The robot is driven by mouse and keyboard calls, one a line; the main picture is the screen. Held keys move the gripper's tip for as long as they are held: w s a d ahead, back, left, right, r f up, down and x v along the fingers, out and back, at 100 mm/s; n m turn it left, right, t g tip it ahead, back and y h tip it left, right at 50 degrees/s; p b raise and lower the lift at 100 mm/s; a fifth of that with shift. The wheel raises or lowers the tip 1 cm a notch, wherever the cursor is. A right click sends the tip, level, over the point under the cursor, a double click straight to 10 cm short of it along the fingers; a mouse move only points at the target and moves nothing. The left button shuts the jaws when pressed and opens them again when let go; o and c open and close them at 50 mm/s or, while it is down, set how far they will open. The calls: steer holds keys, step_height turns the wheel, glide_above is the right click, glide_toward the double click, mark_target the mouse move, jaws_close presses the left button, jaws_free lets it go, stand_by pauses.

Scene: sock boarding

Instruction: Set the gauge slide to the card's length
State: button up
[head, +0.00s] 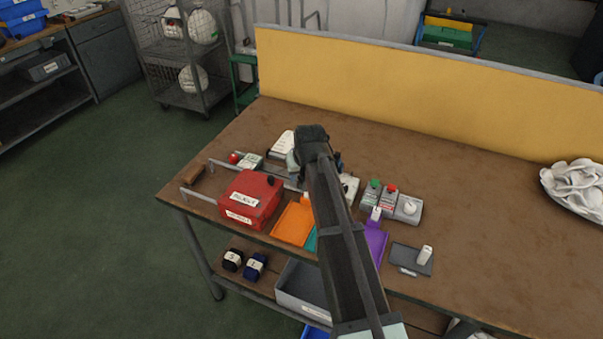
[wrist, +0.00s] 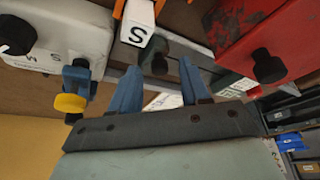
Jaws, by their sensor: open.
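My gripper (wrist: 160,64) is open, its two blue fingers pointing away from the wrist camera. A dark grey knob (wrist: 153,54) shows between the fingertips, above a grey metal rail (wrist: 207,66); I cannot tell whether the fingers touch it. This knob may be the gauge slide. A white block marked S (wrist: 138,24) stands just beyond it. In the head view my arm hides the fingers and whatever is under them. A white card-like piece (head: 282,143) lies behind the red box, but its print is unreadable, so I cannot tell if it is the task's card.
A red box (head: 250,197) with a black knob stands left of my arm. An orange tray (head: 293,223) and a purple tray (head: 376,243) lie along the front. Push-button boxes (head: 388,197) stand to the right. A yellow panel (head: 430,100) closes the back.

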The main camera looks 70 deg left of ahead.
steer(key=shift+c, duration=0.2)
jaws_close()
stand_by(0.4)
